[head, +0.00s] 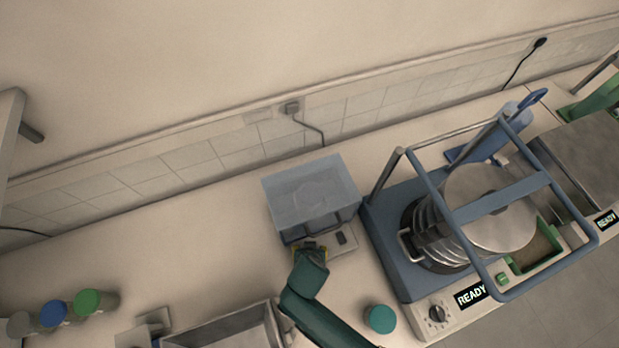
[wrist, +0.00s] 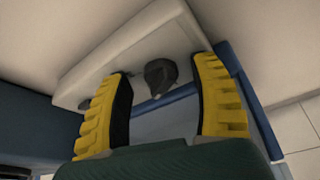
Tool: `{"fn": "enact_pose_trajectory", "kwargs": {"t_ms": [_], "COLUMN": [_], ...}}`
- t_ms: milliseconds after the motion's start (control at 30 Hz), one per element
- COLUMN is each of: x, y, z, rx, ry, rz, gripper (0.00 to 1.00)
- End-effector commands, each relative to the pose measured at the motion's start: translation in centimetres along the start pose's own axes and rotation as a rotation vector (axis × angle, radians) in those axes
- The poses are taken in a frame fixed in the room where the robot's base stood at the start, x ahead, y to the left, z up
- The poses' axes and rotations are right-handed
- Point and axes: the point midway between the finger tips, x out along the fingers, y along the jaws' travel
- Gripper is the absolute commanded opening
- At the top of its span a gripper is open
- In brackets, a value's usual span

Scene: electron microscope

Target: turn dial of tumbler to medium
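The tumbler, as I take it, is the machine with a translucent blue-grey box (head: 312,190) on a pale base (head: 335,250). In the wrist view its dark dial (wrist: 160,75) sticks out from a pale panel (wrist: 130,55). My gripper (head: 310,250) is at the front of this base in the head view. In the wrist view my gripper's yellow fingers (wrist: 165,95) are spread apart and empty. The dial shows in the gap between them, apart from both fingers. I cannot read the dial's setting.
To the right stands a larger blue machine (head: 385,240) with a frame, metal drum, its own knob (head: 437,313) and a READY display (head: 471,295). A teal-lidded jar (head: 380,318) and a metal bin (head: 230,330) are near my arm. Capped jars (head: 88,301) stand at the left.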

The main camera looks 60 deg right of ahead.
Motion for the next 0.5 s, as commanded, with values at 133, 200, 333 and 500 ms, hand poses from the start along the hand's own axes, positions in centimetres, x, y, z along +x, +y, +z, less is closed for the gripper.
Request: {"fn": "enact_pose_trajectory", "kwargs": {"t_ms": [133,200,333,500], "x": [-0.1,-0.1,-1.0,-4.6], "y": [-0.1,-0.1,-0.2,-0.2], "z": [-0.1,-0.1,-0.2,-0.1], "rx": [0.0,0.0,0.0,-0.001], "ry": [0.001,0.001,0.004,0.004], "rz": [-0.001,-0.002,-0.004,-0.007], "gripper": [0.62,0.62,0.62,0.62]}}
